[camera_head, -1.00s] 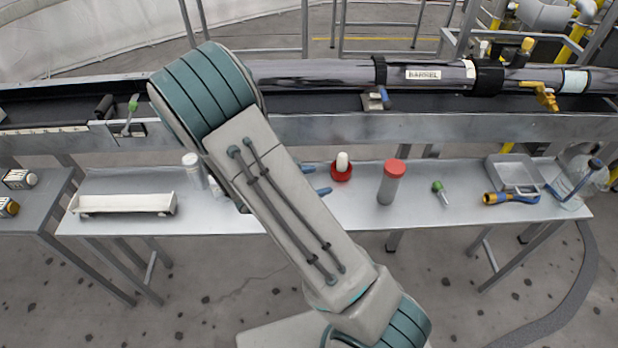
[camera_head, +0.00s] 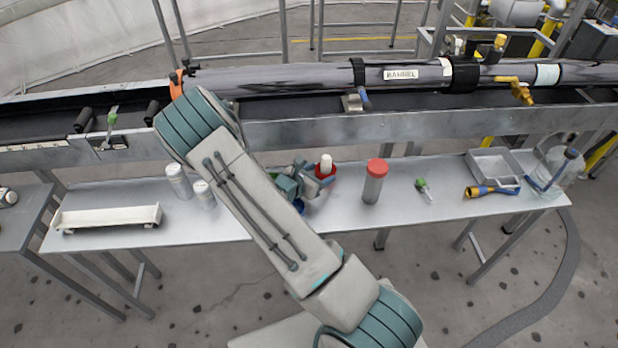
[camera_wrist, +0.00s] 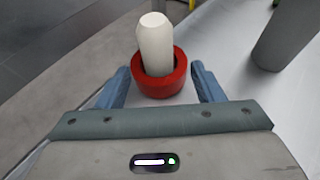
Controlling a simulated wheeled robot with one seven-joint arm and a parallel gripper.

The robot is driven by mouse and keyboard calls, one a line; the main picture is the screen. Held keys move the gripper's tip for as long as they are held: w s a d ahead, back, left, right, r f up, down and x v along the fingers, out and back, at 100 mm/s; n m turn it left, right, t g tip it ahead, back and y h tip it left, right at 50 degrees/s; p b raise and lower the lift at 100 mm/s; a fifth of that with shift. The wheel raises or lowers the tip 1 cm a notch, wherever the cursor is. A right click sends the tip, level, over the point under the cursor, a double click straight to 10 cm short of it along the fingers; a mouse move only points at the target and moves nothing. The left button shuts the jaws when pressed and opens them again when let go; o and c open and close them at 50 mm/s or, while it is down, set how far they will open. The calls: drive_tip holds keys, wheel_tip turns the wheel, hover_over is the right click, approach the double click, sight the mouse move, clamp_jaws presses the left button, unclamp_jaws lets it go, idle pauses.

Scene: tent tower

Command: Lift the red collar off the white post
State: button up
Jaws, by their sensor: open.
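The white post (camera_head: 326,161) stands upright on the metal table, and the red collar (camera_head: 331,171) sits low around it. In the wrist view the collar (camera_wrist: 160,85) rings the lower part of the post (camera_wrist: 155,45). My gripper (camera_wrist: 160,84) is open, with one blue finger on each side of the collar's near part. I cannot tell whether the fingers touch it. In the head view my gripper (camera_head: 312,180) is beside the collar, just left of it, and partly hidden by my arm.
A grey canister with a red lid (camera_head: 374,182) stands right of the post. Further right are a green-topped small item (camera_head: 424,188), a yellow-and-blue tool (camera_head: 490,190) and a metal tray (camera_head: 495,163). Two pale canisters (camera_head: 178,181) and a white trough (camera_head: 105,217) are left. The long barrel (camera_head: 290,77) lies behind.

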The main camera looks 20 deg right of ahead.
drive_tip(key=shift+x, duration=1.1)
drive_tip(key=c, duration=0.7)
drive_tip(key=shift+o, duration=1.3)
drive_tip(key=shift+c, duration=1)
drive_tip(key=shift+w+r+p, duration=0.1)
drive_tip(key=shift+r+p, duration=3.05)
drive_tip(key=shift+r, duration=1.75)
